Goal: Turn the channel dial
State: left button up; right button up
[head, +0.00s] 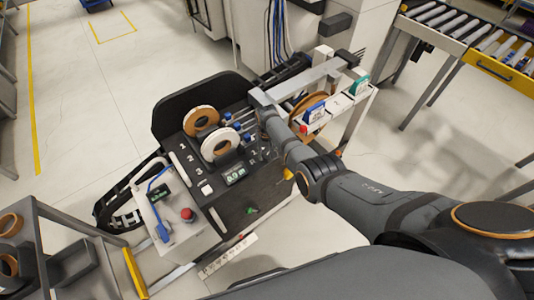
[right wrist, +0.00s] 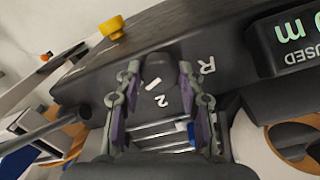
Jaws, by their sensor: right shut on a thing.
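The channel dial (right wrist: 153,70) is a small black knob with a white pointer mark, on the dark machine panel in the right wrist view. A white "2" and "R" are printed close by. My right gripper (right wrist: 155,80) has its purple-padded fingers on both sides of the dial, shut on it. In the head view my right arm reaches in from the right, and the right gripper (head: 263,152) is down at the panel's right side. The dial is hidden there. My left gripper is not in view.
Two tape rolls (head: 221,144) stand on the dark machine top, close to my right gripper. A counter display (head: 235,176) sits below them. A control box with a red button (head: 187,215) is at the left. A metal frame (head: 310,78) stands behind my arm.

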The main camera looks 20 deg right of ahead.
aim_at(267, 155)
jog(key=o, duration=1.2)
jog(key=shift+w+r, duration=0.1)
jog(key=shift+r, duration=0.45)
notch_tip(267, 155, up, 11)
jog(key=shift+f, duration=0.1)
